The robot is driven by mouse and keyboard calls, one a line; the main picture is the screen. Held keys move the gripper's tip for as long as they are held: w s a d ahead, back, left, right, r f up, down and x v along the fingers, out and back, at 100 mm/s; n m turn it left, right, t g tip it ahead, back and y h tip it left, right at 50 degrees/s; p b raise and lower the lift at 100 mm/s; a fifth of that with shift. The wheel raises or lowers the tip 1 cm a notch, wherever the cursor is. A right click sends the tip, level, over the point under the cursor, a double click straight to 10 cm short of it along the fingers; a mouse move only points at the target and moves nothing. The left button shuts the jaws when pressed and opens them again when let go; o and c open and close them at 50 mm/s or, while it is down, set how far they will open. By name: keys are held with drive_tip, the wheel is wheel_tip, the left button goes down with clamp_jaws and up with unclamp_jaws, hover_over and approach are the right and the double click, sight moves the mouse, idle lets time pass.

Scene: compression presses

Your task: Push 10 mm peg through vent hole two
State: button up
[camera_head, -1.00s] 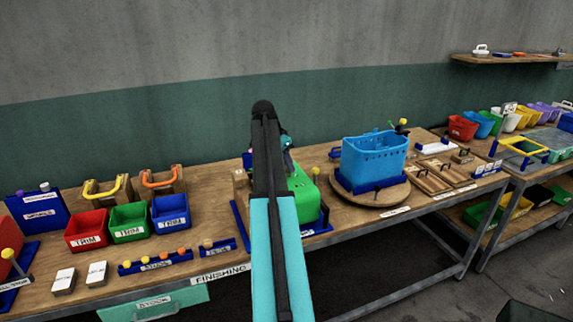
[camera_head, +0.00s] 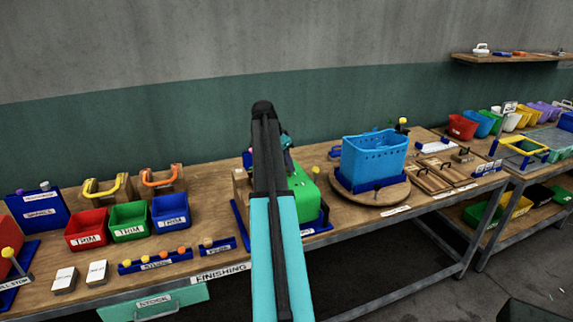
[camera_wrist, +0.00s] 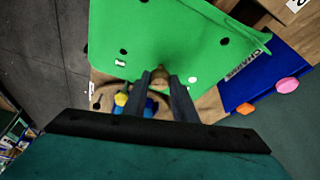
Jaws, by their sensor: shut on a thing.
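A green moulded part (camera_wrist: 165,28) with several dark holes fills the upper middle of the wrist view. One hole (camera_wrist: 123,52) is near its left side and another (camera_wrist: 224,41) near its right; I cannot tell which is vent hole two. In the head view the green part (camera_head: 307,196) stands on the bench, partly behind my arm. My gripper (camera_wrist: 160,84) is shut on a small tan-brown peg (camera_wrist: 160,73) at the part's near edge. Whether the peg's tip touches the part or enters a hole is hidden. My arm mostly hides my gripper in the head view.
A blue basket (camera_head: 374,157) with holes stands on a round wooden turntable (camera_head: 371,212) to the right. Red, green and blue bins (camera_head: 171,211) and a blue rack of pegs (camera_head: 155,262) are on the left. A blue labelled base (camera_wrist: 262,78) lies beside the green part.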

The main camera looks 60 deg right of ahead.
drive_tip(key=shift+r, duration=0.15)
drive_tip(key=shift+r+p, duration=1.35)
drive_tip(key=shift+r, duration=1.45)
drive_tip(key=w+a+f+n+t+b, duration=0.1)
drive_tip(key=w+a+n, duration=0.2)
drive_tip(key=w+a, duration=0.5)
drive_tip(key=w+a+f+n+t+b, duration=0.15)
drive_tip(key=w+a+n, duration=0.25)
drive_tip(key=a, duration=0.8)
drive_tip(key=w+a+f+n+t+b, duration=0.1)
drive_tip(key=w+a+f+n, duration=0.15)
drive_tip(key=w+a, duration=0.55)
drive_tip(key=a+f+n+t+y+b, duration=0.1)
drive_tip(key=a+n, duration=0.5)
drive_tip(key=a, duration=1.4)
drive_tip(key=a+f+n+t+y+b, duration=0.1)
drive_tip(key=a+n, duration=0.5)
drive_tip(key=a, duration=1.4)
drive_tip(key=shift+a+f+y+b, duration=0.15)
drive_tip(key=shift+f+y+b, duration=0.65)
drive_tip(key=shift+y, duration=0.4)
